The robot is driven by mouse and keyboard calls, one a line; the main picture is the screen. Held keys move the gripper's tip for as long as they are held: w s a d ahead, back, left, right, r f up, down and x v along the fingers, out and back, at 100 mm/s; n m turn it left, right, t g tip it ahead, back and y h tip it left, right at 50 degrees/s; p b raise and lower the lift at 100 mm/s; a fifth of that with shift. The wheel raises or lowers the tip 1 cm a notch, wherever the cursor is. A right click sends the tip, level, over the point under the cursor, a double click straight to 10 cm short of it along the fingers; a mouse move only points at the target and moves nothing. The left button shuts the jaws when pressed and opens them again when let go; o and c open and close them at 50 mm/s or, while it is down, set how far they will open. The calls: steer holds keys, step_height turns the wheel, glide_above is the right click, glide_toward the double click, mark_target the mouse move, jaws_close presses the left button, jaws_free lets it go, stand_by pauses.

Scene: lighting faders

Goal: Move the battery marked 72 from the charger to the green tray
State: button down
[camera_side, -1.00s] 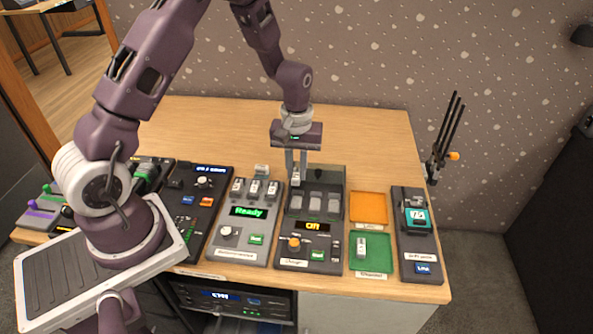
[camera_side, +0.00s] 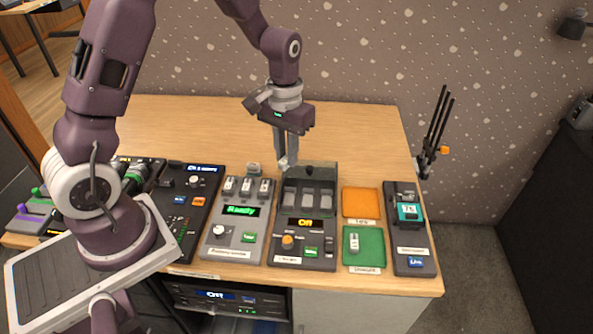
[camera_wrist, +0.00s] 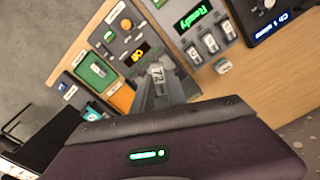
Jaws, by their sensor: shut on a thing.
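My gripper (camera_side: 286,164) is shut on the battery marked 72 and holds it above the back left of the charger with the yellow display. The tray also shows in the wrist view (camera_wrist: 88,77).
An orange tray (camera_side: 361,203) lies behind the green one. A grey unit reading Ready (camera_side: 220,246) holds several batteries, with another small pale block (camera_side: 253,168) behind it. A dark unit (camera_side: 416,262) with a teal display stands right. Bare wood lies behind the units.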

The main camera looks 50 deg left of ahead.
steer(key=r+m, duration=0.1)
steer(key=s+d+r+m, duration=0.1)
steer(key=m, duration=0.1)
steer(key=shift+s+d+m, duration=0.2)
steer(key=shift+s+m, duration=0.1)
steer(key=w+d+f+n, duration=0.3)
steer(key=w+d, duration=0.4)
steer(key=n, duration=0.6)
glide_above(374, 247)
step_height(374, 247, down, 14)
steer(key=shift+f, duration=0.45)
steer(key=shift+f, duration=0.2)
steer(key=shift+f, duration=0.35)
